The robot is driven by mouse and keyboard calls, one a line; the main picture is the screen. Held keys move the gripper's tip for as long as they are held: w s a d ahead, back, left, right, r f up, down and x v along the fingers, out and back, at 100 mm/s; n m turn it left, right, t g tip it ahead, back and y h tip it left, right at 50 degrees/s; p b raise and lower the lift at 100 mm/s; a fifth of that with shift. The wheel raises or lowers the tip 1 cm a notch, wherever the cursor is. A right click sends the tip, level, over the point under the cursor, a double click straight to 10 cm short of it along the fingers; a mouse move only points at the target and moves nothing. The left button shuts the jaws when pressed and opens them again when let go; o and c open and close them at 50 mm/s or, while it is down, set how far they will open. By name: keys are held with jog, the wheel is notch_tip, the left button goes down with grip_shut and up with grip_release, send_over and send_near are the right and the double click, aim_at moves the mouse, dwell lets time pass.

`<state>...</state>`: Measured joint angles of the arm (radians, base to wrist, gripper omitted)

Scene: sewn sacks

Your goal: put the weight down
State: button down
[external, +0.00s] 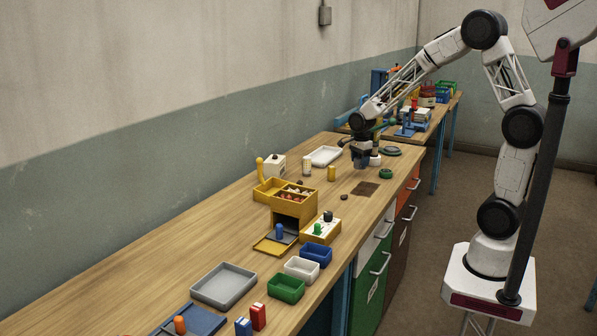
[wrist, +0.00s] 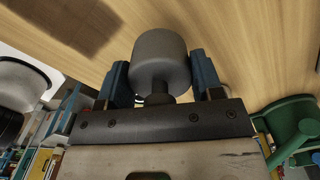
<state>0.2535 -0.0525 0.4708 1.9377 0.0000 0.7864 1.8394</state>
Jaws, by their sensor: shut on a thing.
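The weight (wrist: 160,58) is a dark grey cylinder with a narrower neck. In the wrist view it sits between the two blue fingers of my gripper (wrist: 161,75), which is shut on it. In the external view my gripper (external: 361,163) points down over the far part of the wooden table (external: 160,258). The weight cannot be made out clearly there, and I cannot tell whether it touches the table. A dark brown patch (external: 365,188) lies on the table just nearer the camera than my gripper; it also shows at the upper left of the wrist view (wrist: 72,25).
A green ring (external: 386,174) and a dark green disc (external: 391,151) lie right of my gripper. A yellow cylinder (external: 331,173) and a white tray (external: 325,156) stand to the left. A yellow box (external: 292,208) stands nearer. Bare wood surrounds the brown patch.

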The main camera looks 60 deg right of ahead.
send_over(342, 171)
jog(key=shift+a+f, duration=0.2)
jog(key=shift+f, duration=0.15)
dwell(0.4)
jog(key=shift+f, duration=0.15)
jog(key=shift+f, duration=1.6)
jog(key=shift+f, duration=0.15)
jog(key=shift+c, duration=1.3)
grip_release()
notch_tip(342, 171, up, 12)
